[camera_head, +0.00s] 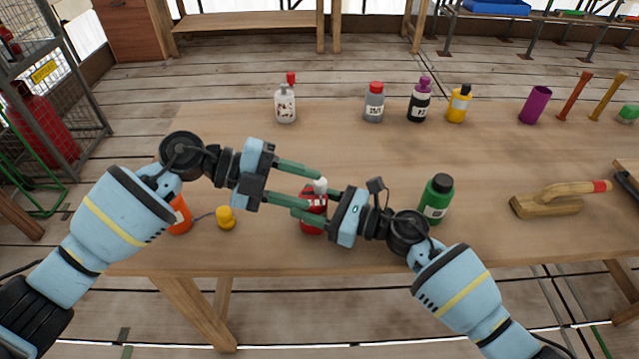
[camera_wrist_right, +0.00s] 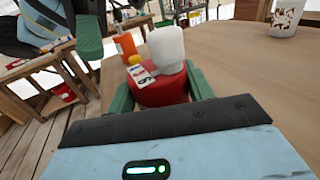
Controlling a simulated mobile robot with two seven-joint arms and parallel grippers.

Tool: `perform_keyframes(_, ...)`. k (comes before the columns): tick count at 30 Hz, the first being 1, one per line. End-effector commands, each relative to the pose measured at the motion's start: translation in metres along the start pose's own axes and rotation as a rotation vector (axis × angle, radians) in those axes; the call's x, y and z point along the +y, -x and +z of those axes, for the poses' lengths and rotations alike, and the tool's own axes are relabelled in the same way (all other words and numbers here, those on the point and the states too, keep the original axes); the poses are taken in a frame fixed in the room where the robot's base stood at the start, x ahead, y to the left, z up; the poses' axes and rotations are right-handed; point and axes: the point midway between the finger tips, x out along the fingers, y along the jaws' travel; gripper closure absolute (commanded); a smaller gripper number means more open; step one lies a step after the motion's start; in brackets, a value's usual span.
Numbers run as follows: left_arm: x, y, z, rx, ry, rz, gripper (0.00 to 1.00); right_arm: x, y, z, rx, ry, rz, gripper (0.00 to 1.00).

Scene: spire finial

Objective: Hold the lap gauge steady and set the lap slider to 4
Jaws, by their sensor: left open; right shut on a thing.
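No thing with a readable slider or scale shows, so I cannot tell which thing is the lap gauge. My right gripper (camera_wrist_right: 161,96) is shut on a red bottle (camera_wrist_right: 162,92) with a white top and a white label, standing upright near the table's front. In the head view the red bottle (camera_head: 314,222) is partly hidden by green fingers. My left gripper (camera_head: 312,190) is open, its fingers reaching in from the left close to the bottle's white top. One of its green fingers also shows at the upper left of the right wrist view.
An orange bottle (camera_head: 181,216) and a yellow knob-like thing (camera_head: 226,218) stand left; a green bottle (camera_head: 437,200) and wooden float (camera_head: 548,204) are right. Several bottles, including a white one (camera_head: 285,104), line the table's back. The middle behind the grippers is clear.

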Motion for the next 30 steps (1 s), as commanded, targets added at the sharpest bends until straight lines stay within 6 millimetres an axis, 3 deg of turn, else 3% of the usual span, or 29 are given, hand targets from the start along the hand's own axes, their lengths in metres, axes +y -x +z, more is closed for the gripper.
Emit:
perform_keyframes(9,0.033,0.029,0.013,0.013,0.741,-0.310,0.56,0.000,0.000,0.000,0.001,0.000,0.000,0.74)
perform_keyframes(15,0.052,0.048,0.021,0.048,1.084,-0.455,0.56,0.000,0.000,0.000,0.001,0.000,0.001,0.74)
perform_keyframes(21,0.061,0.058,0.025,0.070,1.235,-0.522,0.56,0.000,0.000,-0.001,0.001,-0.001,0.001,0.74)
perform_keyframes(30,0.059,0.054,0.026,0.075,1.252,-0.529,0.56,0.000,0.000,-0.001,0.001,-0.001,0.001,0.74)
